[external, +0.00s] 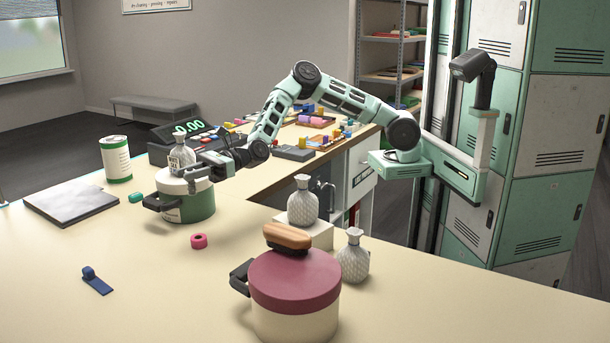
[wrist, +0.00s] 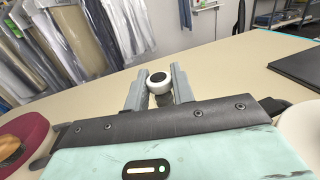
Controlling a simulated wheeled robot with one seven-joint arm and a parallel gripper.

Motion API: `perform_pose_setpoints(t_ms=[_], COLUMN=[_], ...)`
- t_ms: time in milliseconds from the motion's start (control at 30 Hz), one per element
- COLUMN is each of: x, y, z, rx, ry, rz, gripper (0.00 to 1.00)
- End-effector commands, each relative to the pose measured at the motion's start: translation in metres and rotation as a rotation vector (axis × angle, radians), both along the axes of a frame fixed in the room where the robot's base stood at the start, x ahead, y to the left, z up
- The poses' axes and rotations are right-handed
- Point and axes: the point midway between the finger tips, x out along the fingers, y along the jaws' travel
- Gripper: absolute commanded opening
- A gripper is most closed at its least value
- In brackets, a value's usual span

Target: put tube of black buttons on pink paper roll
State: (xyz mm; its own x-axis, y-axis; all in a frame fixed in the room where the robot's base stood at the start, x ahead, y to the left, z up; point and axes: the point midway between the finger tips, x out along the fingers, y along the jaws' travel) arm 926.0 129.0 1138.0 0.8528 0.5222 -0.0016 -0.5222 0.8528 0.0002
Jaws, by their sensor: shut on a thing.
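My gripper (external: 193,180) reaches left from the arm, and in the external view it overlaps a green and white pot. In the wrist view, its two grey fingers (wrist: 158,88) are shut on the tube of black buttons (wrist: 158,78), a small upright cylinder with a white rim and a dark top. I cannot make out the tube clearly in the external view.
The green and white pot (external: 190,207) has a dark side handle. A maroon-lidded pot (external: 295,285) carries a brush (external: 287,236). Patterned bottles (external: 354,258) stand beyond it. A teal roll (external: 136,198), a blue item (external: 96,280) and a grey pad (external: 70,202) lie left. Front-left counter is mostly clear.

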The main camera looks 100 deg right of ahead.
Motion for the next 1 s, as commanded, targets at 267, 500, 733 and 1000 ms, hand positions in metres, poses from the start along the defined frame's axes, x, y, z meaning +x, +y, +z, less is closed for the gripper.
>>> perform_pose_setpoints(t_ms=[267, 500, 733, 1000], x=[0.000, 0.000, 0.000, 0.000], y=[0.001, 0.001, 0.000, 0.000], z=[-0.045, -0.084, -0.103, -0.129], rx=[0.000, 0.001, 0.000, 0.001], ry=[0.001, 0.001, 0.000, -0.002], rz=[0.000, 0.000, 0.000, -0.001], gripper=[0.03, 0.03, 0.03, 0.03])
